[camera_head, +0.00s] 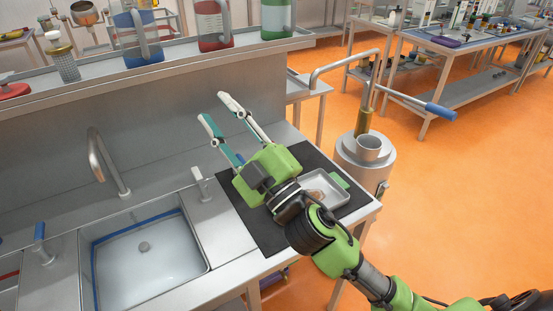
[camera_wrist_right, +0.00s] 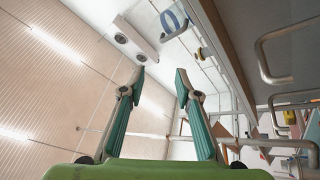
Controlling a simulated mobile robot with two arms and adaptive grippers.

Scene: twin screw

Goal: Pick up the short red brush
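I cannot make out a short red brush in either view. My right gripper (camera_head: 213,108) is open and empty, held above the dark mat beside the sink, with its fingers pointing toward the back wall and shelf. In the right wrist view the two green-sided fingers (camera_wrist_right: 160,80) stand apart with nothing between them, and the ceiling shows beyond. A red object (camera_head: 14,90) lies on the shelf at the far left, cut by the picture's edge; I cannot tell what it is. My left gripper is not in view.
The metal sink (camera_head: 150,250) with its faucet (camera_head: 100,160) is left of the dark mat (camera_head: 252,228). A metal tray (camera_head: 340,190) lies on the mat, partly behind my arm. Blue, red (camera_head: 212,22) and green jugs stand on the shelf. A metal cylinder (camera_head: 365,160) stands right.

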